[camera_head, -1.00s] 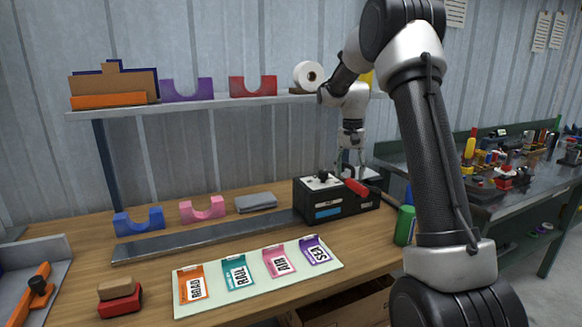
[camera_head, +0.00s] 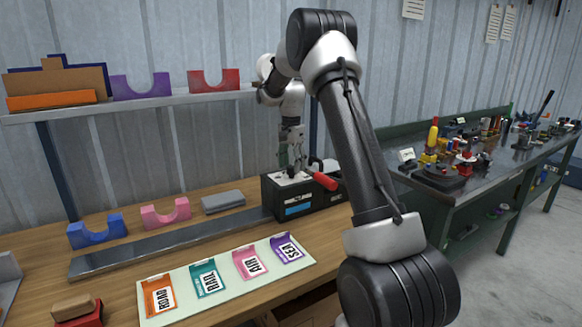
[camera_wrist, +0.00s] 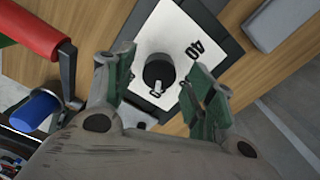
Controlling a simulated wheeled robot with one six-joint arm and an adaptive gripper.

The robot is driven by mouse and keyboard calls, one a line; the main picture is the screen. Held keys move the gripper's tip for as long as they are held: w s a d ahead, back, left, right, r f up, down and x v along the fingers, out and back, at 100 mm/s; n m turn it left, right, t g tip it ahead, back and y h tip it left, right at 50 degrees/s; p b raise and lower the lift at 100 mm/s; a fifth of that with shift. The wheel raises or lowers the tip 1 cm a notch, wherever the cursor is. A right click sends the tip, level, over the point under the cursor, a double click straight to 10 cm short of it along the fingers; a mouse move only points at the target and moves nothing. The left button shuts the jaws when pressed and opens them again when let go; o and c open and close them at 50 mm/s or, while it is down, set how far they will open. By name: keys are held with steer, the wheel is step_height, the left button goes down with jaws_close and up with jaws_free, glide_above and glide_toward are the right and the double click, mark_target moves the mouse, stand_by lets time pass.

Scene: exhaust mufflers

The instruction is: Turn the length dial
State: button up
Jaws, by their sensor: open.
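The length dial is a black round knob (camera_wrist: 159,72) with a white pointer on a white plate (camera_wrist: 178,45), where the number 40 shows. The plate is on top of the black box machine (camera_head: 292,205) at the back of the wooden bench. My gripper (camera_wrist: 160,82) is open, and its green-padded fingers stand on either side of the knob in the wrist view. I cannot tell whether they touch it. In the head view my gripper (camera_head: 291,168) is just above the machine's top and hides most of the dial. A red-handled lever (camera_head: 322,180) sticks out beside it.
A blue cap (camera_wrist: 36,110) is beside the red handle (camera_wrist: 28,30). Pink (camera_head: 166,213) and blue (camera_head: 96,231) cradles stand farther left. A mat (camera_head: 228,273) with several labelled cards lies in front.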

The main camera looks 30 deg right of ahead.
steer(key=shift+f, duration=0.6)
steer(key=shift+c, duration=0.5)
steer(key=c, duration=1)
steer(key=shift+o, duration=0.2)
steer(key=shift+n, duration=0.4)
steer(key=n, duration=0.4)
steer(key=shift+n, duration=0.4)
steer(key=n, duration=0.6)
